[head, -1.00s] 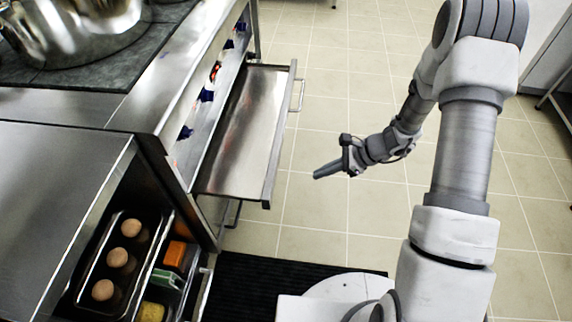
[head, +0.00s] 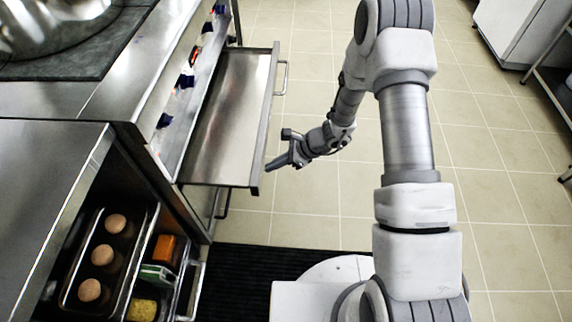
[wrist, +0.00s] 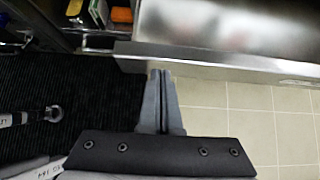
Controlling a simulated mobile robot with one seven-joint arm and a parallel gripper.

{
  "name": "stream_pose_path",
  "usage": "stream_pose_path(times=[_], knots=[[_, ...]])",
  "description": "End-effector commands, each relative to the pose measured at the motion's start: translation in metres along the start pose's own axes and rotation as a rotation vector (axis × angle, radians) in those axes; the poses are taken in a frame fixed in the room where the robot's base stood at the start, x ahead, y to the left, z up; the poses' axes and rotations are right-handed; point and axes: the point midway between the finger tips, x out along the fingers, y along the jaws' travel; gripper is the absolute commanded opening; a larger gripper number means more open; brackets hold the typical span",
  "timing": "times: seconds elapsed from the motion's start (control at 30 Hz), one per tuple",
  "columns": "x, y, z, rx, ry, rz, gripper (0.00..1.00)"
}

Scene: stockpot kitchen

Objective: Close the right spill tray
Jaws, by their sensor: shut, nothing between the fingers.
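The spill tray (head: 232,118) is a flat steel tray pulled out from under the cooktop front in the head view. A bar handle (head: 283,78) sits on its front toward the far end. My gripper (head: 269,167) is shut and empty, just in front of the tray's front edge near its near corner. In the wrist view, the closed fingertips (wrist: 160,76) point at the tray's front rim (wrist: 215,60), with the steel tray (wrist: 230,22) behind. I cannot tell whether they touch it.
An open drawer below left holds eggs in a pan (head: 95,257), an orange block (head: 164,250) and a yellow sponge-like item (head: 142,309). A black mat (head: 255,275) lies on the floor. A large pot (head: 50,25) stands on the cooktop.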

Motion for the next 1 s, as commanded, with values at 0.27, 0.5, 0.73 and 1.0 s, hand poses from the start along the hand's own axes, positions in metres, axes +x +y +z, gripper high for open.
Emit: stream_pose_path(times=[0.27, 0.5, 0.73, 1.0], knots=[[0.004, 0.0, 0.005, 0.0, 0.0, -0.001, 0.0], [0.005, 0.0, 0.006, -0.001, 0.0, 0.0, 0.0], [0.026, 0.001, 0.025, -0.003, -0.003, 0.002, 0.0], [0.078, 0.001, 0.076, -0.006, -0.004, 0.002, 0.0]])
